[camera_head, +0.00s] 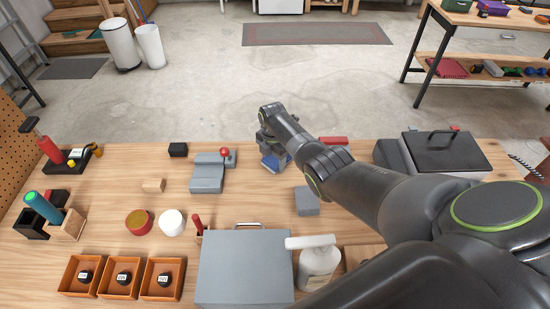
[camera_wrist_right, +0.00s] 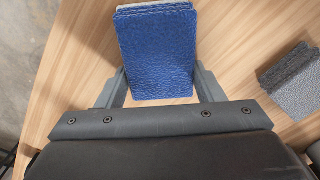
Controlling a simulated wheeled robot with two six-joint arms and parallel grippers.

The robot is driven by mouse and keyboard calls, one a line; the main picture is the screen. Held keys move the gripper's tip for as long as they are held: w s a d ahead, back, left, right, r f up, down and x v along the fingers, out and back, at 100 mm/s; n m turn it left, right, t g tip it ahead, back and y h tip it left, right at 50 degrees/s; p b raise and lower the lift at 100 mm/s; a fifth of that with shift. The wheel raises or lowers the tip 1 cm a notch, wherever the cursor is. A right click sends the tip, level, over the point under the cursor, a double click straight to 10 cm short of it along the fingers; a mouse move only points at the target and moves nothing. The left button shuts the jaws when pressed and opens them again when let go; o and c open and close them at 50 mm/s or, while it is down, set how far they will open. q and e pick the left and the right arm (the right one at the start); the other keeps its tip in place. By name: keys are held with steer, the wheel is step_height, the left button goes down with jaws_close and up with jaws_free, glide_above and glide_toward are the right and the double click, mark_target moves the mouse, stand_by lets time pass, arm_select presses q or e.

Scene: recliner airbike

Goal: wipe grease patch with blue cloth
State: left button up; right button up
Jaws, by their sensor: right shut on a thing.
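The blue cloth (camera_wrist_right: 157,50) is a textured, folded-looking blue pad with a pale edge at its far end. My right gripper (camera_wrist_right: 158,88) is shut on it, with one finger along each side. In the head view my right gripper (camera_head: 272,146) points down at the back middle of the wooden table, and a little of the blue cloth (camera_head: 276,162) shows under it. I cannot tell whether the cloth touches the table. I cannot make out the grease patch in either view. My left gripper is not in view.
A grey block (camera_head: 307,201) lies right of the gripper, and a grey stepped fixture (camera_head: 208,172) stands left of it. A grey case (camera_head: 243,268) and a white spray bottle (camera_head: 318,262) stand in front. A black-lidded box (camera_head: 445,152) is at the right. Bare wood lies between them.

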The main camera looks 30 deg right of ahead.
mark_target(267, 171)
steer(key=shift+s+a+p, duration=0.2)
steer(key=shift+a+p, duration=0.05)
steer(key=shift+a, duration=0.4)
steer(key=shift+s+a+p, duration=0.15)
steer(key=shift+a+p, duration=0.1)
steer(key=shift+a, duration=0.35)
steer(key=shift+s+a+f, duration=0.15)
steer(key=shift+a, duration=0.15)
step_height(267, 171, up, 3)
steer(key=p, duration=0.3)
